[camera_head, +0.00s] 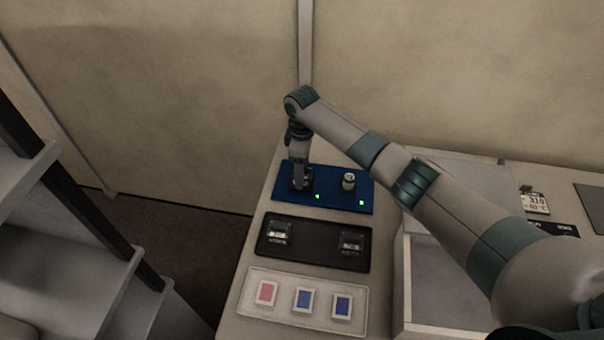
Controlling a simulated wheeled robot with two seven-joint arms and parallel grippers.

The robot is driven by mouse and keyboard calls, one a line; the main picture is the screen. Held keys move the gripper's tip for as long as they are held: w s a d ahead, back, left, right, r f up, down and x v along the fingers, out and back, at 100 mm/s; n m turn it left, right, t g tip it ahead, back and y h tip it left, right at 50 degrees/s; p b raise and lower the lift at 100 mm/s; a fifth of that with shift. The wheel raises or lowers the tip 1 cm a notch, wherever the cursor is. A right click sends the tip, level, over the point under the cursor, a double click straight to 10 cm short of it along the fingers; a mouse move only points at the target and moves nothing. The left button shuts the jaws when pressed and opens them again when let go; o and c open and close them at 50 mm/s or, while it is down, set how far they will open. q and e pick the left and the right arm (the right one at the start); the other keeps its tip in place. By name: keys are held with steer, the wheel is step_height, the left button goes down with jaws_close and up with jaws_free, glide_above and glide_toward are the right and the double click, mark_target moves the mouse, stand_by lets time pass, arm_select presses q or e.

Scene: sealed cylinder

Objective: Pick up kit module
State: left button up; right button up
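I cannot tell for sure which object is the kit module. A blue board (334,205) lies at the far end of the bench, with two green lights. A small pale cylinder (348,181) stands upright on its right part. My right arm reaches in from the right, and my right gripper (301,185) points down over the board's left part. A dark item (309,182) shows partly beside the fingers, mostly hidden by them. I cannot see whether the fingers touch or hold it. My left gripper is not in view.
A black tray (315,245) holds two small dark, shiny blocks. A white tray (260,309) nearer me holds one pink and two blue cards. An open pale box (405,285) stands to the right. Stairs stand at left.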

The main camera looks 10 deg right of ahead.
stand_by(0.4)
steer(key=c, duration=1.2)
steer(key=shift+r+b, duration=0.3)
steer(key=shift+r, duration=0.15)
step_height(320, 180, up, 3)
steer(key=shift+d+r+b, duration=0.1)
steer(key=shift+d+b, duration=0.05)
steer(key=shift+b, duration=0.5)
steer(key=shift+s+d+r+b, duration=0.35)
steer(key=shift+s+d+r, duration=0.8)
steer(key=shift+s+d, duration=0.25)
steer(key=shift+s+d+r+b, duration=0.35)
steer(key=shift+s+d+r, duration=0.8)
steer(key=shift+s+d, duration=0.15)
steer(key=shift+s+d+r+b, duration=0.35)
steer(key=shift+s+d+r, duration=0.8)
steer(key=shift+s+d, duration=0.25)
steer(key=shift+w, duration=0.1)
